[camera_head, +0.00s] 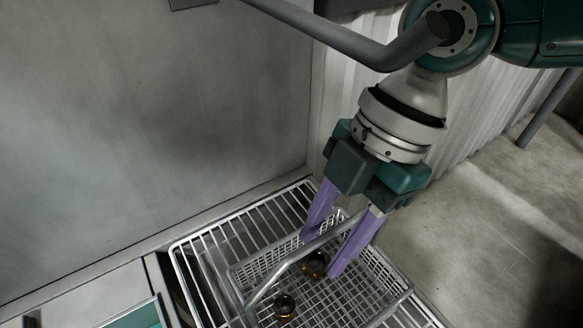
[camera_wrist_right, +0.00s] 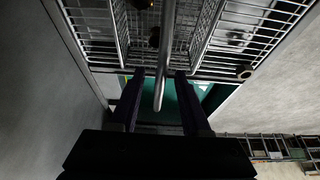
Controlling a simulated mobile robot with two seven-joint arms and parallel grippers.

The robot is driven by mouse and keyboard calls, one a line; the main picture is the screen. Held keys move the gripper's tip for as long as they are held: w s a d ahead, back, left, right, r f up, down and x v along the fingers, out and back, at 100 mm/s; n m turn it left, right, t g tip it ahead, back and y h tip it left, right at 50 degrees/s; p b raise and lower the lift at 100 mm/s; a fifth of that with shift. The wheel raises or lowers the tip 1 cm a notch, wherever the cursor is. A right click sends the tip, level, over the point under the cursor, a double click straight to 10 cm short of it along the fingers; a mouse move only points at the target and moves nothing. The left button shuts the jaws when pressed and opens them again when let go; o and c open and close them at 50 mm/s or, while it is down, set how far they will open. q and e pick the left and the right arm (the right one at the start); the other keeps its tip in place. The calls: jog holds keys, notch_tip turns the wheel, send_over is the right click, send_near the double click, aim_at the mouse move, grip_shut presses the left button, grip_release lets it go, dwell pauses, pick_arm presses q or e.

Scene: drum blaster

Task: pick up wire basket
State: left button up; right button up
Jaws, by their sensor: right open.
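The wire basket (camera_head: 345,292) is a light metal mesh basket with a raised bar handle, standing on a white wire rack. Two dark, amber-glinting round items (camera_head: 284,306) lie inside it. My right gripper (camera_head: 322,255) has purple fingers pointing down over the basket. It is open, with one finger on each side of the basket handle (camera_head: 270,281). The right wrist view also shows the handle (camera_wrist_right: 165,62) running between the two spread fingers (camera_wrist_right: 160,90). Whether either finger touches the handle cannot be told. My left gripper is in neither view.
The wire rack (camera_head: 178,262) extends around the basket. A flat grey wall or panel (camera_head: 150,120) stands close behind and left. A teal-edged surface (camera_head: 140,317) lies at the lower left. Bare concrete floor (camera_head: 480,240) is open on the right. A grey bar (camera_head: 320,32) crosses the top.

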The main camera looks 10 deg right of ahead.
jog(key=shift+c, duration=0.2)
grip_shut()
dwell(0.3)
dwell(1.1)
